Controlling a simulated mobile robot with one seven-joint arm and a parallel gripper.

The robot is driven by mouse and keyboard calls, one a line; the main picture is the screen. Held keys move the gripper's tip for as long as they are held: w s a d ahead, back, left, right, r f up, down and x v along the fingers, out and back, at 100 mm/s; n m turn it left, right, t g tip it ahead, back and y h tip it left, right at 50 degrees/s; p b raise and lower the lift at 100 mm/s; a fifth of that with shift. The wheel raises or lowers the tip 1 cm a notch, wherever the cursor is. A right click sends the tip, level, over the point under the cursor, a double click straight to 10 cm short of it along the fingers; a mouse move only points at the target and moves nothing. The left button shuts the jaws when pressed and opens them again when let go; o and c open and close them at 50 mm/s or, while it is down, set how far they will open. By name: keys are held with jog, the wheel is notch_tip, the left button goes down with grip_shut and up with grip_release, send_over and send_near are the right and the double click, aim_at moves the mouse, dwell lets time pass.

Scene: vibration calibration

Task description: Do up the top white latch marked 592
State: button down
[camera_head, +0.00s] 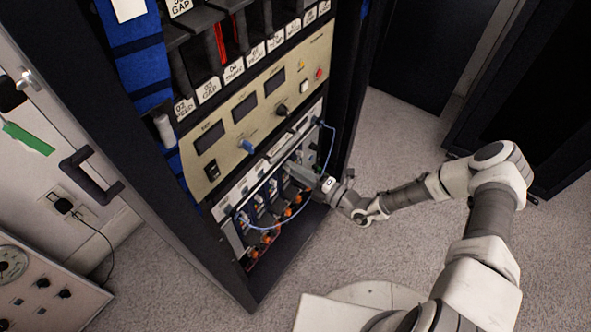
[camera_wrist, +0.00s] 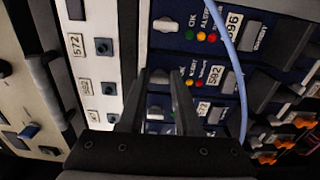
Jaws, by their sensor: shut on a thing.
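In the wrist view, the fingers of my gripper (camera_wrist: 159,76) reach onto a dark blue module panel. A small white latch (camera_wrist: 160,79) shows between the fingertips, in line with a label (camera_wrist: 216,80) that seems to read 592. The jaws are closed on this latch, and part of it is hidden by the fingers. Another white latch (camera_wrist: 165,25) sits on the module beside it, labelled 596. In the head view, my arm comes from the right and its end reaches into the lower bay of the rack (camera_head: 240,240); the latch is too small to make out there.
A thin blue cable (camera_wrist: 238,75) loops across the modules, right of my fingers. Orange connectors (camera_wrist: 285,140) stick out at the lower right. A beige instrument panel (camera_head: 255,105) lies above the bay. The carpet (camera_head: 400,125) beside the rack is clear.

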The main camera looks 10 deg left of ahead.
jog(key=shift+s, duration=0.15)
dwell(0.3)
jog(key=c, duration=0.6)
grip_release()
jog(key=p+v, duration=0.2)
jog(key=v, duration=1.5)
jog(key=shift+d, duration=0.2)
